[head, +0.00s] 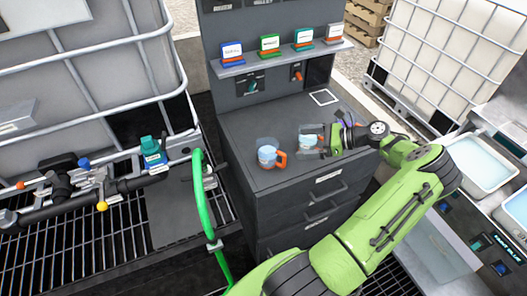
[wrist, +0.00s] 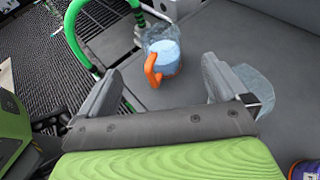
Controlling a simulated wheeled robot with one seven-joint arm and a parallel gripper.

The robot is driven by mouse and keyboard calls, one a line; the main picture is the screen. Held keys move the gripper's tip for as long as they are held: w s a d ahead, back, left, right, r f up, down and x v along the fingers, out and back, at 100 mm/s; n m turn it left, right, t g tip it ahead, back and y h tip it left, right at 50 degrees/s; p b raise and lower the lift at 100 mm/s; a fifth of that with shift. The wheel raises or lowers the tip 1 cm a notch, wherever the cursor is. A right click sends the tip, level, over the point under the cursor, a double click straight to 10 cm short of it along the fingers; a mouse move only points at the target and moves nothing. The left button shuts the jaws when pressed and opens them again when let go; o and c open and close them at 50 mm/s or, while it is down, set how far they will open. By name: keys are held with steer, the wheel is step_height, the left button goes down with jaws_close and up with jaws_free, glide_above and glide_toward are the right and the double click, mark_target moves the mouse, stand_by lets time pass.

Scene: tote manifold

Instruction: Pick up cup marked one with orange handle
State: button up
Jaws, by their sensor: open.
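A clear cup with pale blue contents and an orange handle (head: 268,155) stands on the dark grey counter; its marking is not readable. In the wrist view this cup (wrist: 166,58) is upright beyond the fingertips, roughly between them, its handle facing me. My gripper (head: 312,140) is to the right of it in the head view. In the wrist view my gripper (wrist: 163,75) is open, with nothing between its fingers. A second clear cup (head: 306,143) is by my gripper, partly covered by it. In the wrist view this second cup (wrist: 257,88) is just outside the right finger.
The counter (head: 245,125) has free room around the cups. A shelf (head: 280,58) with several colored labelled blocks is behind. Trays (head: 480,165) are at the right.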

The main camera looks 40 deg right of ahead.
mark_target(270, 146)
steer(key=b+x, duration=0.1)
steer(key=x, duration=1.2)
steer(key=shift+d+f, duration=0.15)
steer(key=shift+s, duration=0.15)
steer(key=shift+c, duration=0.3)
steer(key=c, duration=1.1)
